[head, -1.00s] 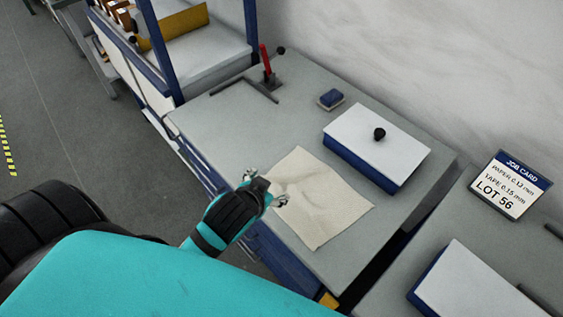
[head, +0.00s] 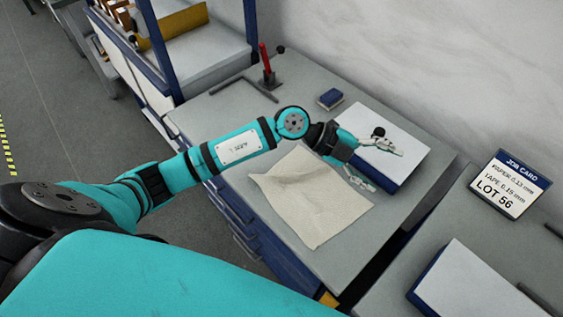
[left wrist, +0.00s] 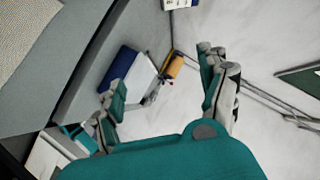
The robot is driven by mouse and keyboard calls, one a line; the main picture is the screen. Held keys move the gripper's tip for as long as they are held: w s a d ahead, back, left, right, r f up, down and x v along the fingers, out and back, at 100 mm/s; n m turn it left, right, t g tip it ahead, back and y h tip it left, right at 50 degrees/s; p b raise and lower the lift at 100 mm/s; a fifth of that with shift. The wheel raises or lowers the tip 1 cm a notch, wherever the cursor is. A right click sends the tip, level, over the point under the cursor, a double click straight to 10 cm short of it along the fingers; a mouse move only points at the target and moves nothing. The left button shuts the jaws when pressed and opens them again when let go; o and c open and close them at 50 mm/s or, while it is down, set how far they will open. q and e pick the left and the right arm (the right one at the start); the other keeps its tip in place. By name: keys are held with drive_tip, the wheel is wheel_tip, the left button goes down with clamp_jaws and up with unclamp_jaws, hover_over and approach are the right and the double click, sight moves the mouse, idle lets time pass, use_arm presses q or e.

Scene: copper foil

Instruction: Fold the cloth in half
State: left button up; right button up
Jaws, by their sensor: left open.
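The cream cloth (head: 310,200) lies spread out on the grey bench top, with slight creases near its left end. It also shows at the upper left of the left wrist view (left wrist: 22,38). My left gripper (head: 380,165) is open and empty. In the head view it appears over the white-topped blue block, to the upper right of the cloth and apart from it. In the left wrist view the fingers (left wrist: 165,92) are spread with nothing between them. My right gripper is not in view.
The white-topped blue block (head: 352,165) with a black knob stands beside the cloth. A small blue block (head: 331,98) and a red-handled fixture (head: 267,70) are farther back. A job card (head: 509,185) and another white-topped block (head: 480,290) are on the bench at right.

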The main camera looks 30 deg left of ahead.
use_arm(q)
drive_tip(key=w+a+f+g+y, duration=0.2)
drive_tip(key=a+f+y, duration=0.45)
drive_tip(key=a, duration=0.25)
drive_tip(key=n+g+y, duration=0.1)
drive_tip(key=n+y, duration=0.2)
drive_tip(key=y, duration=0.4)
approach(280, 164)
drive_tip(key=shift+h, duration=0.25)
drive_tip(key=f+b, duration=0.7)
drive_tip(key=shift+w+a+f, duration=0.1)
drive_tip(key=shift+w+f, duration=0.15)
drive_tip(key=shift+w, duration=0.05)
drive_tip(key=shift+f+b, duration=0.15)
drive_tip(key=shift+b, duration=0.15)
drive_tip(key=shift+s, duration=0.1)
drive_tip(key=c, duration=0.4)
drive_tip(key=shift+s+f, duration=0.1)
drive_tip(key=shift+s, duration=0.1)
clamp_jaws()
